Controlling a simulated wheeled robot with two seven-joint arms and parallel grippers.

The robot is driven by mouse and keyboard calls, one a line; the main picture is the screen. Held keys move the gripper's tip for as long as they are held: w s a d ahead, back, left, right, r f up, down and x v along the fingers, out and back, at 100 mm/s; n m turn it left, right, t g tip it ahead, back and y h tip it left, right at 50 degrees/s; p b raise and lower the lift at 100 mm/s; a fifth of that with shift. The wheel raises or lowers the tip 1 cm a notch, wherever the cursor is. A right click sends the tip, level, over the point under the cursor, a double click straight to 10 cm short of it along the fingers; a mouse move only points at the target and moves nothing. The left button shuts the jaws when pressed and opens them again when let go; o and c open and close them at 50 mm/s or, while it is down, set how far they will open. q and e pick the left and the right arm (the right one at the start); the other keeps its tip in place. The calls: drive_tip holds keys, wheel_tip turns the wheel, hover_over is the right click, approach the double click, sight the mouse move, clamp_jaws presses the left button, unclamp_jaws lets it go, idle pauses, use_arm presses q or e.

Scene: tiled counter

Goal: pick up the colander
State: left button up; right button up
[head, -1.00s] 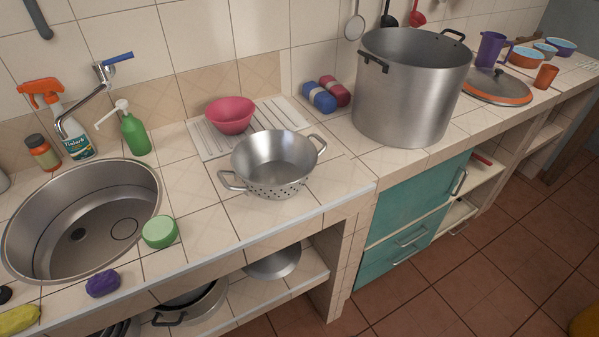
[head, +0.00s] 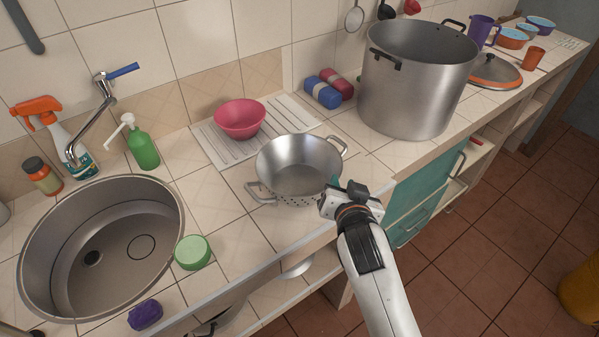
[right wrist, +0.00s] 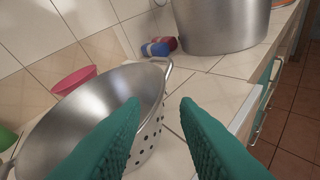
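The colander (head: 290,165) is a silver metal bowl with two side handles and holes low in its wall. It stands upright on the tiled counter near the front edge. My right gripper (head: 345,188) is at the colander's right front side, by the rim. In the right wrist view the colander (right wrist: 90,105) lies to the left, partly behind the left finger. The two teal fingers of my right gripper (right wrist: 160,108) are apart with nothing gripped between them. The far handle (right wrist: 169,68) shows beyond the fingertips. My left gripper is not in view.
A pink bowl (head: 240,118) sits on the drainboard (head: 208,145) behind the colander. A large pot (head: 415,95) stands to the right. The sink (head: 100,245), a green round item (head: 192,252) and a soap bottle (head: 141,150) are left. Bare tiles lie between colander and pot.

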sight(339, 171)
drive_tip(key=shift+w+a+f, duration=0.1)
drive_tip(key=shift+w+f, duration=0.15)
drive_tip(key=shift+w, duration=0.8)
drive_tip(key=p+x, duration=0.1)
drive_tip(key=x, duration=0.2)
drive_tip(key=shift+w+f, duration=0.1)
drive_tip(key=shift+w, duration=0.15)
drive_tip(key=shift+w+f, duration=0.25)
drive_tip(key=shift+w, duration=0.1)
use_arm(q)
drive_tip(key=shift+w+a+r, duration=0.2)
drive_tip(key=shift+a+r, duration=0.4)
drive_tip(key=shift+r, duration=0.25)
use_arm(e)
drive_tip(key=shift+s, duration=0.1)
clamp_jaws()
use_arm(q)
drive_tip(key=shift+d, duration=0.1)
